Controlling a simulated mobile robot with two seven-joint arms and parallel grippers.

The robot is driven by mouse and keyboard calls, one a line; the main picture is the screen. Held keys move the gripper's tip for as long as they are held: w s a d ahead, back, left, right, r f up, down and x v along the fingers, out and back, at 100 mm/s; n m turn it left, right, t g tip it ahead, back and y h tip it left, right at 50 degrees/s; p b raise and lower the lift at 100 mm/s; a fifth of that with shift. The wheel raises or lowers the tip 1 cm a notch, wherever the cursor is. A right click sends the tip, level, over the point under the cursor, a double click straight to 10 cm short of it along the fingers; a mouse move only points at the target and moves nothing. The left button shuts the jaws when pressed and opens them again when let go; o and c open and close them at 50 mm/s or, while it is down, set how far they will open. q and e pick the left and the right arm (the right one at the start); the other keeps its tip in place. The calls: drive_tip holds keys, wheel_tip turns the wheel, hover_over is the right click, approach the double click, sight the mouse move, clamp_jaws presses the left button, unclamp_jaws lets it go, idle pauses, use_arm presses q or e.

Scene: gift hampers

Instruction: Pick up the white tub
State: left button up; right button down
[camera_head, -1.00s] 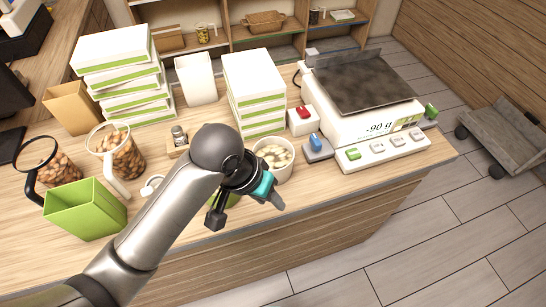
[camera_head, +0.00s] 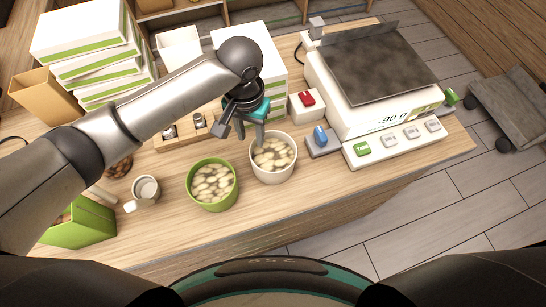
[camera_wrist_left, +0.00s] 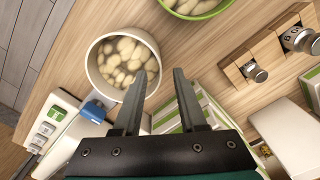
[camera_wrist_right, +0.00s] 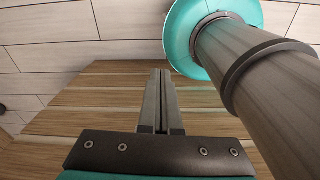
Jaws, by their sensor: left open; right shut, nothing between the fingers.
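The white tub (camera_head: 274,179) stands upright on the counter, filled with pale oval pieces, right of the green tub (camera_head: 212,205). My left gripper (camera_head: 243,133) is open and empty at the far-left side of the white tub. In the left wrist view, the white tub (camera_wrist_left: 93,78) is left of centre. One finger of the left gripper (camera_wrist_left: 158,74) overlaps its near rim, and the other lies outside it. I cannot tell whether the finger touches the rim. My right gripper (camera_wrist_right: 160,72) is shut and empty, seen only in its wrist view.
A scale (camera_head: 385,120) and a small blue-button block (camera_head: 321,142) stand right of the white tub. White boxes (camera_head: 266,72) stand behind. A white cup (camera_head: 146,190) and green box (camera_head: 80,226) are at the left. The counter in front of the tubs is clear.

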sight(252, 144)
use_arm(q)
wheel_tip(252, 144, down, 3)
drive_tip(key=shift+f, duration=0.45)
wheel_tip(252, 144, down, 5)
drive_tip(key=shift+r, duration=0.1)
use_arm(e)
drive_tip(key=shift+w+f, duration=0.15)
drive_tip(key=shift+w, duration=0.8)
use_arm(q)
clamp_jaws()
use_arm(e)
drive_tip(key=shift+s, duration=0.15)
use_arm(q)
drive_tip(key=shift+s+a+f, duration=0.1)
drive_tip(key=shift+a+f, duration=0.05)
drive_tip(key=shift+f, duration=0.05)
